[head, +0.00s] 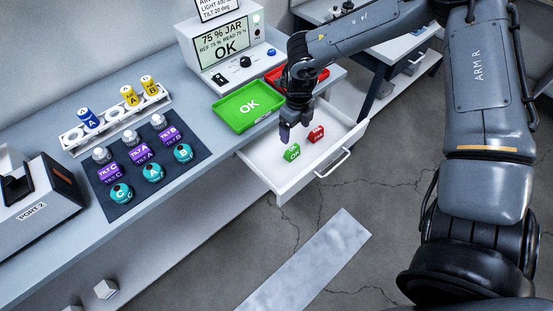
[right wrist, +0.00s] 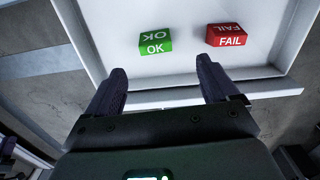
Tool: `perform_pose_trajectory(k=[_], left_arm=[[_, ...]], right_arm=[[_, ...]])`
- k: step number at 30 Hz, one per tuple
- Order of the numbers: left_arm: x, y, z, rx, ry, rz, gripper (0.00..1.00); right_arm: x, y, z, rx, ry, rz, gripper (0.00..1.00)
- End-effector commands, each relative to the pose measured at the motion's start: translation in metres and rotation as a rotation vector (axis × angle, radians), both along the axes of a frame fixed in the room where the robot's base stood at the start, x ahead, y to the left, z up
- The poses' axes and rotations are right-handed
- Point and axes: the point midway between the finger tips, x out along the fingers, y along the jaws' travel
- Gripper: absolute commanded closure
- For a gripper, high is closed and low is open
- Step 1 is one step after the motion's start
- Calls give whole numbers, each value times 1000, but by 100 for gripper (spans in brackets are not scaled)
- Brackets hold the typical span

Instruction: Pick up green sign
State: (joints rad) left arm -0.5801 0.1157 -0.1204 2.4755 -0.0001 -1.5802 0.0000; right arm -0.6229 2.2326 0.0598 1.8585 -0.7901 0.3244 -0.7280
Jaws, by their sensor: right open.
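The green OK sign (head: 292,153) is a small block on the white floor of the open drawer (head: 262,173). My right gripper (head: 285,132) hangs just above and behind the sign in the head view, pointing down, with nothing in its fingers. In the right wrist view my right gripper (right wrist: 163,75) has its two dark fingers spread wide. The green sign (right wrist: 155,42) lies beyond the fingertips there, between their lines and nearer the left one, apart from both. My left gripper is out of view.
A red FAIL sign (head: 316,134) stands right of the green one in the drawer. A green OK tray (head: 247,106) and a red tray (head: 290,72) sit on the bench above. The drawer has raised walls and a front handle (head: 333,163).

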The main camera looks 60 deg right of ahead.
Motion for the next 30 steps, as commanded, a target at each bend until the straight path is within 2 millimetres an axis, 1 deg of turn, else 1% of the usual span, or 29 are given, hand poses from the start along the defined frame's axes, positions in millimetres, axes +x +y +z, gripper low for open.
perform_pose_trajectory(k=[1, 9, 12, 17, 20, 27, 30], left_arm=[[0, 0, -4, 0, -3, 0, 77], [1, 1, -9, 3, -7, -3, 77], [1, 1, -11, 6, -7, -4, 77], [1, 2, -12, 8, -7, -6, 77], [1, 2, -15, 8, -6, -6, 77], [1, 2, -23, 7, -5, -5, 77], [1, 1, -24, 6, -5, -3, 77]], right_arm=[[0, 1, -7, 1, 7, -9, 13], [-1, 3, -40, 3, 11, -15, 13], [0, 3, -48, 3, 8, -14, 13], [0, 3, -55, 3, 8, -14, 13], [-2, 4, -65, 3, 10, -14, 13], [-3, 7, -95, 3, 9, -15, 13], [-3, 6, -102, 2, 7, -15, 13]])
